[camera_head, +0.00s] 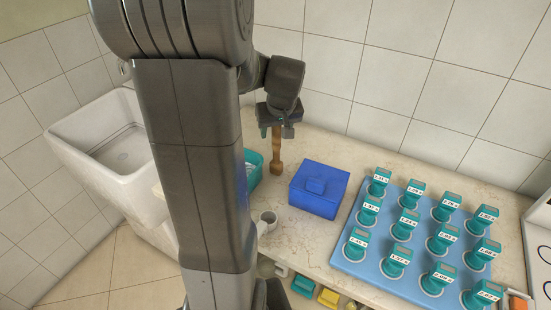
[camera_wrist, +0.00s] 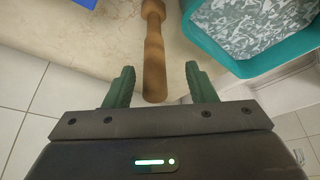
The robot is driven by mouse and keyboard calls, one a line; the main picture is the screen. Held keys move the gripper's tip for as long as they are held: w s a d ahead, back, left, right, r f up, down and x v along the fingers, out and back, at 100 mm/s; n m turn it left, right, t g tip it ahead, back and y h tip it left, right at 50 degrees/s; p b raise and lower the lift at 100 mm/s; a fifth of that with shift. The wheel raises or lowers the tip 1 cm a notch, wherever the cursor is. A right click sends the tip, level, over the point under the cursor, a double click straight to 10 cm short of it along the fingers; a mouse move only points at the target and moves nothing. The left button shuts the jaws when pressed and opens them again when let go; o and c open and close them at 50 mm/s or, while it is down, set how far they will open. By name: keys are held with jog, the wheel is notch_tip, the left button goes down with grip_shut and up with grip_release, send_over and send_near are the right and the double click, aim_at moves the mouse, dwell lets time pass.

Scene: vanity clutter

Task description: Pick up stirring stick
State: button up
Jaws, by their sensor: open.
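The stirring stick (camera_head: 276,154) looks like a brown wooden rod with a knob at one end. In the head view it is below my gripper (camera_head: 276,128), between the teal tray (camera_head: 252,176) and the blue box. In the wrist view the stick (camera_wrist: 154,55) runs down the picture, and its near end lies between the two green fingers of my gripper (camera_wrist: 160,72). The fingers are apart, with a gap on each side of the stick. In the head view, the gripper hides the stick's upper end.
A blue lidded box (camera_head: 318,189) stands right of the stick. A blue board (camera_head: 347,252) with several teal labelled items fills the counter's right. A white sink (camera_head: 80,150) is at left. A small white cup (camera_head: 268,217) stands near the front edge. My arm hides part of the counter.

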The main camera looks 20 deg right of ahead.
aim_at(277, 136)
jog(key=x, duration=0.1)
jog(key=p+x, duration=0.1)
jog(key=x, duration=0.1)
jog(key=shift+w+d+f, duration=0.2)
jog(key=shift+d, duration=0.15)
jog(key=shift+w+f, duration=0.25)
jog(key=shift+f, duration=0.4)
grip_shut()
